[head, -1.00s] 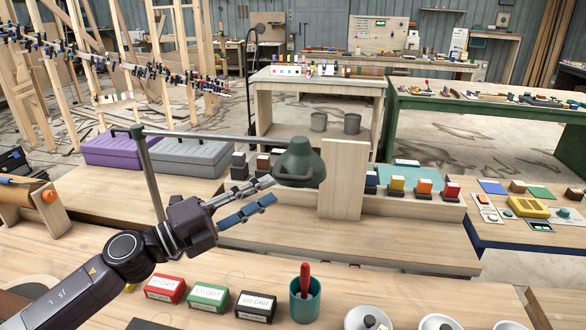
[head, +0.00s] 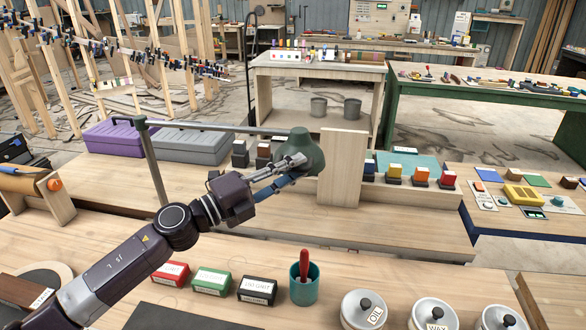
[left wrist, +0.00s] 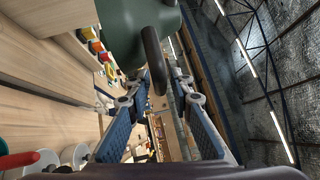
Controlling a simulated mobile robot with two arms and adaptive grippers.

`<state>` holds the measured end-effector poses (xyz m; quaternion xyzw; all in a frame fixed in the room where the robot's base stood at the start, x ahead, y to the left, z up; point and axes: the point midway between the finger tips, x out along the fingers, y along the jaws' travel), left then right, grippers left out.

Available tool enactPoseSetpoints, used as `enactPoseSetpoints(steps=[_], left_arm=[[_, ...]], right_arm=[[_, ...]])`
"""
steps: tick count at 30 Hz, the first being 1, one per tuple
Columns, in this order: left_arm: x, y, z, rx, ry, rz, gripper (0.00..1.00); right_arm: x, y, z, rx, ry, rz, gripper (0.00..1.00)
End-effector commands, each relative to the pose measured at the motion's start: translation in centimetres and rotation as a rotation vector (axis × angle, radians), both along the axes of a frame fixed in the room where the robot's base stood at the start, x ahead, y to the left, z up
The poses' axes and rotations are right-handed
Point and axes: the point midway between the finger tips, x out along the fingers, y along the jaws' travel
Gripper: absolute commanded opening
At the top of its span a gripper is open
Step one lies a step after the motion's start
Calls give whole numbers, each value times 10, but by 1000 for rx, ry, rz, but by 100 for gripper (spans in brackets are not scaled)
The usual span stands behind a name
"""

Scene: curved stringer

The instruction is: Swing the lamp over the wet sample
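The lamp has a dark green shade (head: 312,148) on a long grey arm (head: 215,127) carried by a post at the left. My left gripper (head: 294,172) is at the shade's front side, its fingers apart. In the left wrist view the shade (left wrist: 135,25) fills the top, and its dark curved handle (left wrist: 154,60) reaches between the open fingers (left wrist: 160,110). I cannot tell whether they touch it. Colour sample blocks, such as a yellow one (head: 394,171) and a red one (head: 447,178), stand right of an upright wooden panel. Which sample is wet cannot be told.
The wooden panel (head: 342,168) stands just right of the shade. Grey (head: 190,145) and purple (head: 114,138) cases lie behind the lamp arm. On the near bench are labelled boxes (head: 211,281), a teal cup (head: 304,284) with a red-handled tool, and lidded pots (head: 362,310).

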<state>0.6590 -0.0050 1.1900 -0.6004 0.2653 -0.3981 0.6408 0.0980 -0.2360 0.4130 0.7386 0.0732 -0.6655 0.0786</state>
Motion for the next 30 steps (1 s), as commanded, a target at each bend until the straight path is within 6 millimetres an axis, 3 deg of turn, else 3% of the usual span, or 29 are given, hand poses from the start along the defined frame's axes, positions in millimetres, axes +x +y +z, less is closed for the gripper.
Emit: enactPoseSetpoints(steps=[5, 20, 26, 30], left_arm=[[0, 0, 0, 0, 0, 0, 0], [-6, 4, -2, 1, 1, -15, 0], [-36, 20, -6, 3, 2, -87, 0], [-72, 42, -9, 2, 2, -183, 0]], right_arm=[[-5, 0, 0, -1, 7, 0, 0], [-10, 0, -5, -1, 15, 1, 0], [-10, 0, -20, 0, 14, 1, 0], [-10, 0, -39, 0, 14, 0, 0]])
